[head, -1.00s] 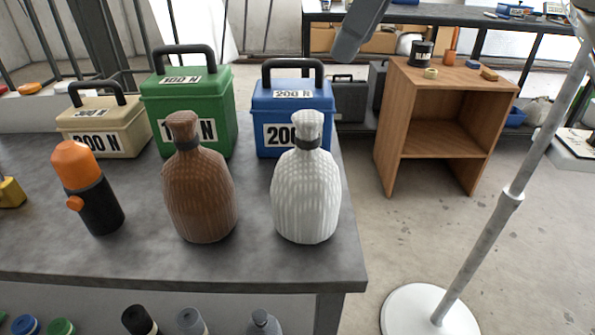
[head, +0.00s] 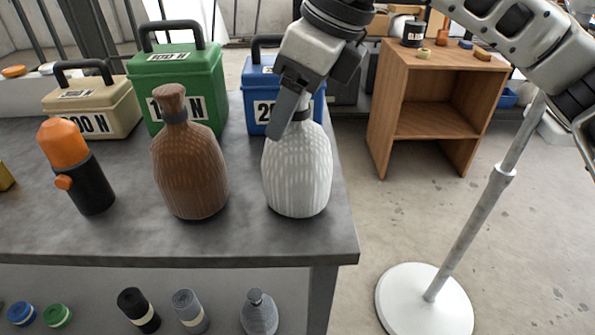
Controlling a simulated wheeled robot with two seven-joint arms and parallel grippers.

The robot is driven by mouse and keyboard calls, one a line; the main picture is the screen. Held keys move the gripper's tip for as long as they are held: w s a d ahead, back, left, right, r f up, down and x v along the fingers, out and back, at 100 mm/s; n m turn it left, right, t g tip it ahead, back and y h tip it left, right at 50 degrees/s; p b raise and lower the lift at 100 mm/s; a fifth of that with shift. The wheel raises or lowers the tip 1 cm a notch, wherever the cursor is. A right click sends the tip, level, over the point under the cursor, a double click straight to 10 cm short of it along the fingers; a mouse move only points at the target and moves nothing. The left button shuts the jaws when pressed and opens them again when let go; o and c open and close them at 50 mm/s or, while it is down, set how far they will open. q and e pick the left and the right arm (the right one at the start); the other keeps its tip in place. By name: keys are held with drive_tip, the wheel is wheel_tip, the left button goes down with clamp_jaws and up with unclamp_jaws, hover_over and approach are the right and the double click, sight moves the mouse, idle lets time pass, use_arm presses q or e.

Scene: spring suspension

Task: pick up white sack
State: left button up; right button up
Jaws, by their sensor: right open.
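The white sack (head: 297,178) stands upright near the right end of the grey table, with a dark band at its neck. My right gripper (head: 287,115) is open at the sack's neck, coming down from the upper right. One finger shows in front of the neck and covers part of it and the sack's top. The other finger is hidden, so I cannot tell whether the gripper touches the sack. My left gripper is not in view.
A brown sack (head: 190,165) stands just left of the white one. Behind are blue (head: 257,80), green (head: 180,75) and beige (head: 95,105) weight boxes. An orange-black bottle (head: 80,165) stands left. A wooden shelf (head: 384,115) and a white-based pole (head: 425,305) stand right.

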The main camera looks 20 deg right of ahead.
drive_tip(key=shift+a+f, duration=0.1)
drive_tip(key=shift+f, duration=0.1)
clamp_jaws()
idle(0.3)
